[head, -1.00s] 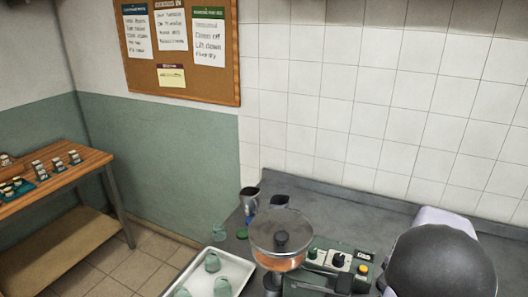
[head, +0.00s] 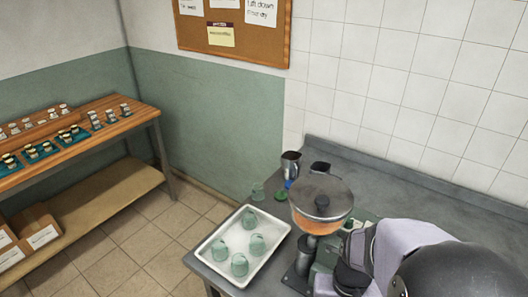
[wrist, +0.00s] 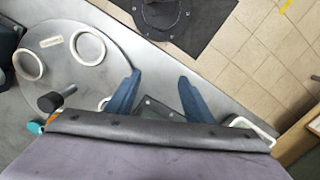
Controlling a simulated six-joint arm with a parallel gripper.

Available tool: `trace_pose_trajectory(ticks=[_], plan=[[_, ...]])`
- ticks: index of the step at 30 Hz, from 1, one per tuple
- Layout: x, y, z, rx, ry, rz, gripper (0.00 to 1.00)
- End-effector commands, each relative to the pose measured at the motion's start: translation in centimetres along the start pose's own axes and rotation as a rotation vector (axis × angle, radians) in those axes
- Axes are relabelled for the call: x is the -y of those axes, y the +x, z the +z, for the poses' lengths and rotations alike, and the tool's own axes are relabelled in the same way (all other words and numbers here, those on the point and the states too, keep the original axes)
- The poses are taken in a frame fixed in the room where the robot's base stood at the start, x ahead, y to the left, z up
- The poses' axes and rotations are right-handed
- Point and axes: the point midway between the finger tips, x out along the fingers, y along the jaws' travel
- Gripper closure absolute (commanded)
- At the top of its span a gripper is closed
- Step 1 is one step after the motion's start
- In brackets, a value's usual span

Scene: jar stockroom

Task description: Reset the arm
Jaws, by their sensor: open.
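My gripper (wrist: 158,92) shows in the wrist view with its two blue fingers apart and nothing between them. It hangs above grey surfaces near the tiled floor; its height cannot be told. In the head view my arm reaches in from the lower right, and the gripper's fingers are not visible there. A round grey disc (wrist: 75,75) with pale rings and a dark knob (wrist: 50,102) lies left of the fingers in the wrist view.
A pale tray (head: 205,250) with several green jars sits on the grey counter (head: 400,190). Beside my arm stands a machine with a round lidded bowl (head: 321,200). Two metal jugs (head: 290,163) stand behind it. A wooden bench (head: 140,115) with small jars is at left.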

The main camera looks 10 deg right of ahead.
Motion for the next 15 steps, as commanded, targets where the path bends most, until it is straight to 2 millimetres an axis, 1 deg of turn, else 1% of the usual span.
trace_pose_trajectory(ticks=[1,3,6,10,15], plan=[[1.6,-0.4,0.0,-0.017,-0.077,0.005,0.52],[3.4,-0.9,-0.2,-0.040,-0.157,0.008,0.52],[5.4,-1.3,-0.1,-0.060,-0.249,0.010,0.52],[7.0,-1.5,0.2,-0.070,-0.325,0.011,0.52],[7.8,-1.5,0.4,-0.069,-0.360,0.013,0.52]])
